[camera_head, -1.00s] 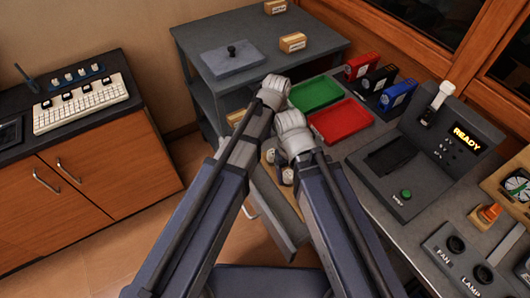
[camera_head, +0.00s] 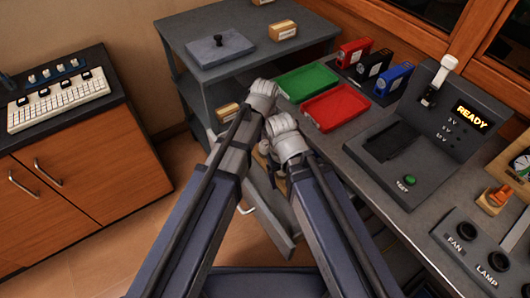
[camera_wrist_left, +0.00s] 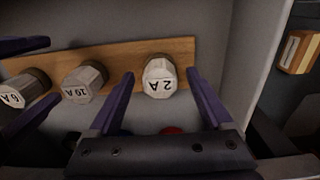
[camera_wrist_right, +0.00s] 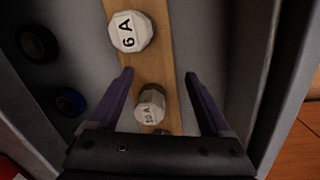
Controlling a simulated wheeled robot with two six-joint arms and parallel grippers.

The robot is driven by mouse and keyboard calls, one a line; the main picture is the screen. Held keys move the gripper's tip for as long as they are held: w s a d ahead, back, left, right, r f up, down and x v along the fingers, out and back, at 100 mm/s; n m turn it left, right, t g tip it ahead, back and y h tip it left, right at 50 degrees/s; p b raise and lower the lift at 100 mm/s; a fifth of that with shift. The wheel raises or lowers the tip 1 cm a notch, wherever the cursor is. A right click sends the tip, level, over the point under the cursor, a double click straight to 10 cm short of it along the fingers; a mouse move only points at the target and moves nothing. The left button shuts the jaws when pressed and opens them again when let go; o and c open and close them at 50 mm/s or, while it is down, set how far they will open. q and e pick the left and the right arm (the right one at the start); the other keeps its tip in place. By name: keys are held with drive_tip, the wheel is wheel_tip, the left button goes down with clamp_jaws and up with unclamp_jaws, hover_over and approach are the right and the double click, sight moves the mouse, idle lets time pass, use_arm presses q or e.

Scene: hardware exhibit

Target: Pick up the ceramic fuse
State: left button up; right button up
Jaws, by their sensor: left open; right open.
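Pale faceted ceramic fuses stand in a row on a wooden strip (camera_wrist_left: 125,60) inside an open drawer (camera_head: 267,211). In the left wrist view they are marked 2 A (camera_wrist_left: 160,78), 10 A (camera_wrist_left: 84,83) and 6 A (camera_wrist_left: 22,90). My left gripper (camera_wrist_left: 160,74) is open, with its fingers either side of the 2 A fuse. My right gripper (camera_wrist_right: 158,75) is open, with the 10 A fuse (camera_wrist_right: 150,104) between its fingers and the 6 A fuse (camera_wrist_right: 131,32) just beyond. Contact cannot be told. In the head view my wrists mostly hide the fuses.
Drawer walls (camera_wrist_right: 228,60) stand close around my grippers. Dark round pieces (camera_wrist_right: 70,102) lie beside the strip. A green tray (camera_head: 306,80) and a red tray (camera_head: 336,106) are on the bench above, near a test unit (camera_head: 440,135). A grey shelf unit (camera_head: 180,60) stands behind.

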use_arm(q)
drive_tip(key=shift+f, duration=0.1)
clamp_jaws()
idle(0.7)
